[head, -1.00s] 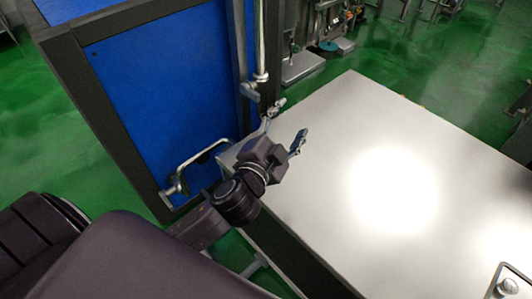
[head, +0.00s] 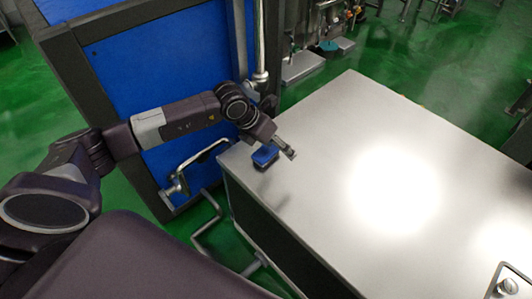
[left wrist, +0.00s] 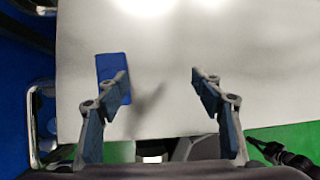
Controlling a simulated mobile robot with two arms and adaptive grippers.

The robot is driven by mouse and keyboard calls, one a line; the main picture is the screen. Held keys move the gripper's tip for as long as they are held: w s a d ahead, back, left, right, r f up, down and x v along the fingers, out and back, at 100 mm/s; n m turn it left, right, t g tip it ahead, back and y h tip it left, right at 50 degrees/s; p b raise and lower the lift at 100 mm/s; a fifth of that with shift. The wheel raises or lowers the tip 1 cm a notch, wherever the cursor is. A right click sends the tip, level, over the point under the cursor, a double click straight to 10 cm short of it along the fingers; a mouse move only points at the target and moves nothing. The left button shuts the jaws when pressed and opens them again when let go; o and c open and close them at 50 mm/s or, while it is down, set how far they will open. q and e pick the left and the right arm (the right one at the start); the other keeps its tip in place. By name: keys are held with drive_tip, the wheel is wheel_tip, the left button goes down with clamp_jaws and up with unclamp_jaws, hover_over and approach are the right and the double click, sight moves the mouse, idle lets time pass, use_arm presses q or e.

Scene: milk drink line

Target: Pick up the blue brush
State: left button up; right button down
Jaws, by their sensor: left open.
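The blue brush (head: 265,156) lies on the metal table, near its left edge in the head view. In the left wrist view the brush (left wrist: 111,66) is at the left, partly hidden behind the left-hand finger, not between the fingers. My left gripper (head: 288,150) is over the table right beside the brush. It also shows in the left wrist view (left wrist: 160,82), open and empty. From these frames I cannot tell its exact height above the table. My right gripper is not in view.
The metal table top (head: 330,120) is otherwise largely clear, with a bright glare on it. A blue panel (head: 160,70) in a dark frame stands to the left, with a bent metal handle (head: 195,160) near the table corner. The floor (head: 440,70) is green.

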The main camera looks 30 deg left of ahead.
use_arm(q)
drive_tip(key=a+y, duration=0.1)
drive_tip(key=a, duration=0.3)
drive_tip(key=a+y, duration=0.1)
drive_tip(key=a, duration=0.2)
drive_tip(key=shift+w+f+g+y, duration=0.2)
drive_tip(key=shift+f+g+y, duration=0.05)
drive_tip(key=shift+g+y, duration=0.05)
drive_tip(key=shift+w+p+x, duration=0.2)
drive_tip(key=shift+p+x, duration=0.2)
drive_tip(key=shift+x, duration=1.45)
drive_tip(key=shift+w+p+x, duration=0.2)
drive_tip(key=shift+p+x, duration=0.2)
drive_tip(key=shift+x, duration=1.5)
drive_tip(key=shift+d+r, duration=0.1)
drive_tip(key=shift+r, duration=0.1)
drive_tip(key=c, duration=1.3)
drive_tip(key=shift+o, duration=0.2)
drive_tip(key=shift+r, duration=0.2)
wheel_tip(320, 180, up, 20)
drive_tip(key=b, duration=0.2)
drive_tip(key=shift+f+b, duration=0.15)
drive_tip(key=shift+b, duration=0.25)
